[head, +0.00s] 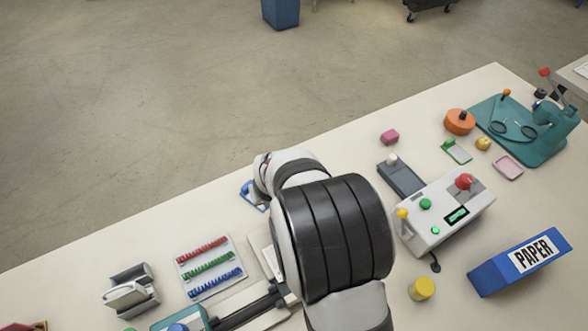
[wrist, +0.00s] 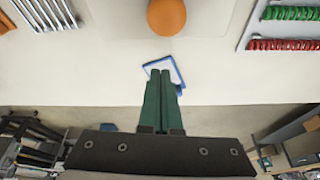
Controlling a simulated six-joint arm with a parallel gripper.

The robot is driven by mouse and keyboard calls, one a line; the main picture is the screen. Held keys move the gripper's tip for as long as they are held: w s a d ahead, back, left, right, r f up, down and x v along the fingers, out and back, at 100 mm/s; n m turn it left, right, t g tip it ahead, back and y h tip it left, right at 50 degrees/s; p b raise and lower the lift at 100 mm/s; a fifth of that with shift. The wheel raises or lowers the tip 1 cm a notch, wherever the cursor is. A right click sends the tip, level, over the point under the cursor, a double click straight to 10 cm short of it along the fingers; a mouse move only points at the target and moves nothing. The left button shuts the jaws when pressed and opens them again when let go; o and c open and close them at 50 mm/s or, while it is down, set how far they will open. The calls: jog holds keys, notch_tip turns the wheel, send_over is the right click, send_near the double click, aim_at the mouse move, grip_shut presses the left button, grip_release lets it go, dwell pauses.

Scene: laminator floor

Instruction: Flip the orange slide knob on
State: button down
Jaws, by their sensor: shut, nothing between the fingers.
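A rounded orange knob (wrist: 166,15) shows at the top edge of the wrist view, on a beige plate (wrist: 125,14). Its upper part is cut off, so I cannot tell its slide position. My gripper (wrist: 161,72) has two dark green fingers pressed together, with nothing between them. In the picture the fingertips are below the knob and apart from it, over a small blue-and-white item (wrist: 176,69). In the head view my arm hides the knob and the fingers.
Binding combs (head: 209,266) lie left of my arm; they also show in the wrist view (wrist: 284,44). A white control box (head: 444,212), grey block (head: 400,178) and blue PAPER box (head: 517,261) stand to the right.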

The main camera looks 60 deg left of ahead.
jog(key=d, duration=0.2)
jog(key=shift+s+d, duration=0.2)
jog(key=shift+d, duration=0.8)
jog(key=shift+s+d, duration=0.1)
jog(key=shift+d, duration=1.45)
jog(key=a, duration=0.4)
jog(key=shift+w, duration=0.35)
jog(key=v, duration=1)
